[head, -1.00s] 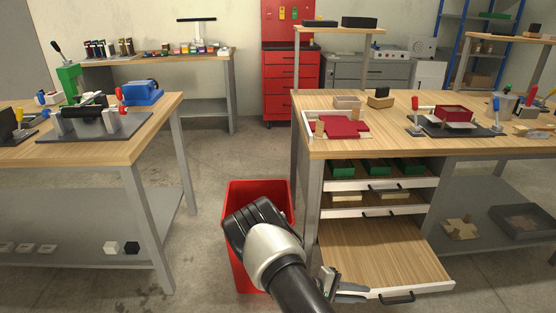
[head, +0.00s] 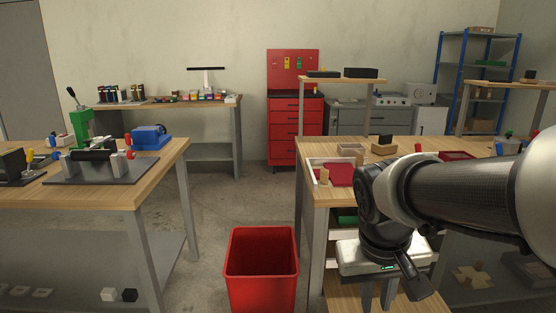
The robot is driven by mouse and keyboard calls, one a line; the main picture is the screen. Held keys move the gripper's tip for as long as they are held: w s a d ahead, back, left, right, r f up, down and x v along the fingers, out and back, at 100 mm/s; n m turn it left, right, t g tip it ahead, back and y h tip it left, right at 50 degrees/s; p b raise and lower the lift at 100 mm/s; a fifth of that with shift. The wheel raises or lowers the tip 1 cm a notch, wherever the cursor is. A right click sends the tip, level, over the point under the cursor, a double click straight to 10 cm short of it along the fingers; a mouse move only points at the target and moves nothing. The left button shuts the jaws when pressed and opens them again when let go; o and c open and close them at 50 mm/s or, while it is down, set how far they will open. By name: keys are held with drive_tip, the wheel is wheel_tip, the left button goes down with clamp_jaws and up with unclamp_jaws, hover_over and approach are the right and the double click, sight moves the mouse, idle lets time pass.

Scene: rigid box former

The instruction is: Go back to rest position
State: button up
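My gripper (head: 377,292) hangs in the lower right of the head view, pointing down in front of the right workbench (head: 312,188).
A red bin (head: 262,268) stands on the floor left of my gripper. The left workbench (head: 168,160) carries a green press (head: 82,126) and a blue vise (head: 150,137).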

drive_tip(key=s+a+r+t+y, duration=0.2)
drive_tip(key=s+a+r+t, duration=0.1)
drive_tip(key=s+r, duration=0.35)
wheel_tip(320, 180, up, 26)
drive_tip(key=p, duration=2.7)
drive_tip(key=shift+f, duration=0.25)
drive_tip(key=shift+s+d, duration=0.1)
drive_tip(key=shift+d, duration=0.05)
